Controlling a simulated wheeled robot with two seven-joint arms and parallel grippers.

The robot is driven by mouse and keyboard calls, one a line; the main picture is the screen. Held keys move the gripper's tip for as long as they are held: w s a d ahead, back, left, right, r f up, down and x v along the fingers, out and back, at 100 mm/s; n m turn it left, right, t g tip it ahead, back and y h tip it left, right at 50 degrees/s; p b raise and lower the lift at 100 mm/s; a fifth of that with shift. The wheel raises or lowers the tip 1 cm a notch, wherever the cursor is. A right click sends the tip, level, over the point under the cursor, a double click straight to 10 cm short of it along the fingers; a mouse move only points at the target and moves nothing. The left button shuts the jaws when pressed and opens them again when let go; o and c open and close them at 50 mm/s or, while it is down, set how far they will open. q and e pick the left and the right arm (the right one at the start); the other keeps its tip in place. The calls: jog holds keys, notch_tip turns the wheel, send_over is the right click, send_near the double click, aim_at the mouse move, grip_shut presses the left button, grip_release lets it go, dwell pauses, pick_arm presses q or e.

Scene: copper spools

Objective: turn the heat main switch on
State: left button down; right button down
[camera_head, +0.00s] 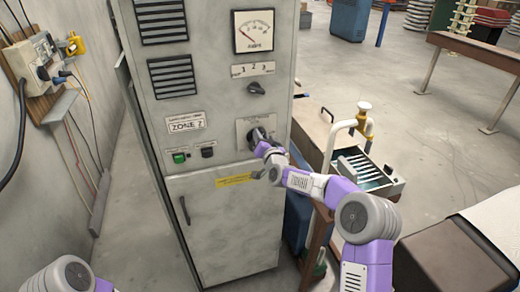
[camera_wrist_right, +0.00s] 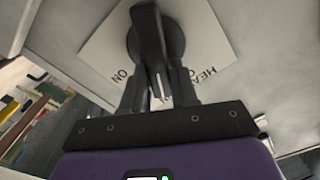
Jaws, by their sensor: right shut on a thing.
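The heat main switch is a black rotary handle (camera_head: 256,134) on a pale label plate (camera_head: 243,127) on the grey cabinet's front. In the right wrist view the handle (camera_wrist_right: 148,35) stands over a round black base, and the plate (camera_wrist_right: 103,48) shows "ON" and part of "HEA" upside down. My right gripper (camera_head: 264,148) is at the switch, and its two dark fingers (camera_wrist_right: 160,95) are closed on either side of the handle's end. The fingers hide part of the plate's lettering. Of my left arm only a link shows at the bottom left; its gripper is out of view.
The cabinet (camera_head: 232,220) also carries a gauge (camera_head: 254,31), a smaller knob (camera_head: 256,88), a green button (camera_head: 180,157) and a lower door handle (camera_head: 184,210). A wall with sockets and cables is at left.

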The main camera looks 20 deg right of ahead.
jog(key=shift+d+f+m+b, duration=0.2)
jog(key=shift+f+m+b, duration=0.15)
jog(key=shift+m+b, duration=1.8)
jog(key=shift+d+f+m+b, duration=0.15)
jog(key=shift+f+m+b, duration=0.15)
jog(key=shift+m+b, duration=1.8)
jog(key=shift+d+f+m+b, duration=0.2)
jog(key=shift+f+m+b, duration=0.15)
jog(key=shift+m+b, duration=1.8)
jog(key=shift+n+b, duration=0.3)
jog(key=shift+b, duration=0.1)
jog(key=c, duration=1)
grip_release()
jog(key=shift+o, duration=0.2)
